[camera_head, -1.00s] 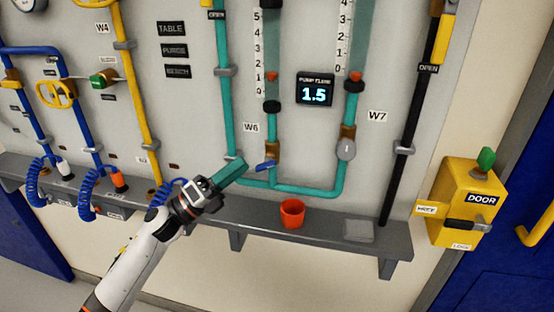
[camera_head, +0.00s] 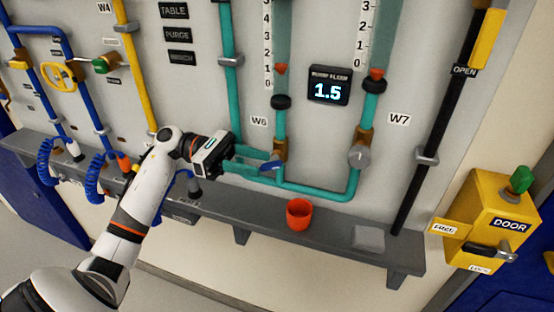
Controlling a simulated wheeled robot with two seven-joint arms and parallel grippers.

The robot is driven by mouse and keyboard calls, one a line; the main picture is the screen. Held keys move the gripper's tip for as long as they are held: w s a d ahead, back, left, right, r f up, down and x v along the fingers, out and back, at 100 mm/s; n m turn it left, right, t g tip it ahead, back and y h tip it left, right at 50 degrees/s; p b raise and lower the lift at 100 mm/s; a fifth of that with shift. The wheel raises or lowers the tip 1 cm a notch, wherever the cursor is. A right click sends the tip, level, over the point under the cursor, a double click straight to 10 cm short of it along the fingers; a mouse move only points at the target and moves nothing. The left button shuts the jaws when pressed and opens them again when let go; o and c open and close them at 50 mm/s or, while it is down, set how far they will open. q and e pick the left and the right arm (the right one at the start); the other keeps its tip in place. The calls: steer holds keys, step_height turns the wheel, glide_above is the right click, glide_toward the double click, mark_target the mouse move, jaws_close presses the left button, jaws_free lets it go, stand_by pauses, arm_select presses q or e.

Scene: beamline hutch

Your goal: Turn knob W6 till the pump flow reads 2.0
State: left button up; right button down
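The pump flow display (camera_head: 328,91) reads 1.5. My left gripper (camera_head: 266,163) comes in from the left with its two teal fingers apart, one above the other. Its fingertips are at the blue handle's left end; I cannot tell whether they touch it. My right gripper is not in view.
A red cup (camera_head: 299,213) stands on the grey shelf (camera_head: 250,213) under the pipes. A yellow door box (camera_head: 488,215) is at the right. Blue coiled hoses (camera_head: 94,180) hang at the left.

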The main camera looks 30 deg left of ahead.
mark_target(267, 164)
arm_select(q)
steer(key=p+x, duration=0.1)
steer(key=x, duration=0.4)
steer(key=shift+w+d, duration=0.1)
steer(key=shift+d, duration=0.15)
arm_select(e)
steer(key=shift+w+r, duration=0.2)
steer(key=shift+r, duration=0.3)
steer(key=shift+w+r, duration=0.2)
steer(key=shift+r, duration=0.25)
arm_select(q)
jaws_close()
steer(key=shift+a+f+y+b, duration=0.1)
steer(key=shift+f+y+b, duration=0.1)
steer(key=shift+y+b, duration=0.95)
steer(key=shift+y, duration=0.45)
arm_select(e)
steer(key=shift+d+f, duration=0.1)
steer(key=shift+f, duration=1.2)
arm_select(q)
steer(key=shift+r, duration=0.1)
jaws_free()
